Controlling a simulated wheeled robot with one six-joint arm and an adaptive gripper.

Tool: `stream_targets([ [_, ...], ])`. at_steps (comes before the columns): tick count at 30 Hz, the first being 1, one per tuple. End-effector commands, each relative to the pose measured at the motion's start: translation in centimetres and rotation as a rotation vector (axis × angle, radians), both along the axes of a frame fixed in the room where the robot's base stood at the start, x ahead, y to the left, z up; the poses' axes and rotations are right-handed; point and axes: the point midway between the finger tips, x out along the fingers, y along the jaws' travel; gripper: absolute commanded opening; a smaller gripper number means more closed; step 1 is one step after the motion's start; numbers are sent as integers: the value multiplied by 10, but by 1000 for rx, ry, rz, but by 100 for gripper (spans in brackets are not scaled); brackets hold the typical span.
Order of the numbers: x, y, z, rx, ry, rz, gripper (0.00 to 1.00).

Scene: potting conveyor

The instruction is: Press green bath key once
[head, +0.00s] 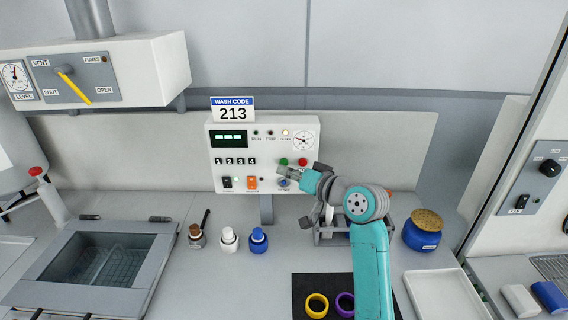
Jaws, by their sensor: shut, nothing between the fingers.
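A white control panel (262,176) stands upright at the back of the bench. It has a dark display, number keys, a black and an orange rocker switch, and a small dial. A green round key (283,162) sits at its right, with a red key (302,162) just right of it. A blue knob (284,183) is below them. My gripper (282,171) is shut and empty, its tips in front of the panel just below the green key. I cannot tell whether the tips touch the panel.
A sign reading WASH CODE 213 (232,110) tops the panel. Several small bottles, including a blue one (258,240), stand in front. A sink (95,260) is at left, a blue jar (422,232) and white tray (446,298) at right. Rings lie on a black mat (303,284).

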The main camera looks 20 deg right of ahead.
Motion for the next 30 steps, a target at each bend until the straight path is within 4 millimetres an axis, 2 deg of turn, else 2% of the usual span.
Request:
stream_targets([
  [30, 8, -3, 0, 0, 0, 0, 0],
])
